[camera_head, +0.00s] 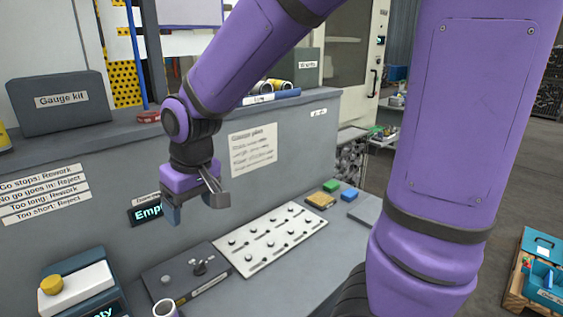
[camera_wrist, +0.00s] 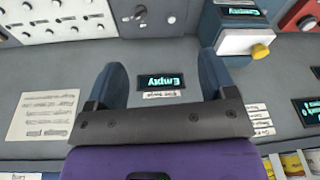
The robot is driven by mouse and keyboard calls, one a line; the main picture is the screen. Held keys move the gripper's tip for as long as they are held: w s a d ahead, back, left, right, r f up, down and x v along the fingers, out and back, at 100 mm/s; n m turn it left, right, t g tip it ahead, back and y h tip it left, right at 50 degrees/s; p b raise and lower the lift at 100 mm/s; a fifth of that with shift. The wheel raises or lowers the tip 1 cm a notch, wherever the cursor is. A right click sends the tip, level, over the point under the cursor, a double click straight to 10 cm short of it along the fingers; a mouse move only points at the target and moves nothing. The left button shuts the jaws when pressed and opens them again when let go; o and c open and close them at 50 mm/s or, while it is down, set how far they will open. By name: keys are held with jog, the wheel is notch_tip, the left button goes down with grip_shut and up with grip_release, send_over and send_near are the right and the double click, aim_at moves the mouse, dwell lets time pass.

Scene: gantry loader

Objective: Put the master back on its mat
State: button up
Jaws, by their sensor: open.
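My gripper (camera_head: 195,205) is open and empty, in front of the grey wall above the bench. In the wrist view its two fingers (camera_wrist: 159,75) stand apart, with only the wall's "Empty" display (camera_wrist: 161,83) behind the gap. I cannot tell for sure which thing is the master or which is its mat. A dark grey gauge block (camera_head: 190,283) with small knobs lies below the gripper. A pale, open-topped cylinder (camera_head: 165,308) stands in front of it, cut by the lower edge.
A white board with several pegs (camera_head: 262,254) lies right of the gauge block. Green (camera_head: 331,186) and blue (camera_head: 349,194) blocks sit beyond it. A white-topped box with a yellow knob (camera_head: 78,287) stands left. A grey Gauge kit case (camera_head: 60,103) sits on the ledge.

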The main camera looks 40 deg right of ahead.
jog(key=s+d+r+m+t, duration=0.1)
jog(key=s+d+r, duration=0.3)
jog(key=s, duration=0.3)
jog(key=s+d+r+m+t, duration=0.1)
jog(key=s+d+r+t, duration=0.1)
jog(key=s+d+r, duration=0.3)
jog(key=s+r, duration=0.2)
jog(key=s, duration=0.1)
jog(key=shift+d+h, duration=0.3)
jog(key=shift+h, duration=0.1)
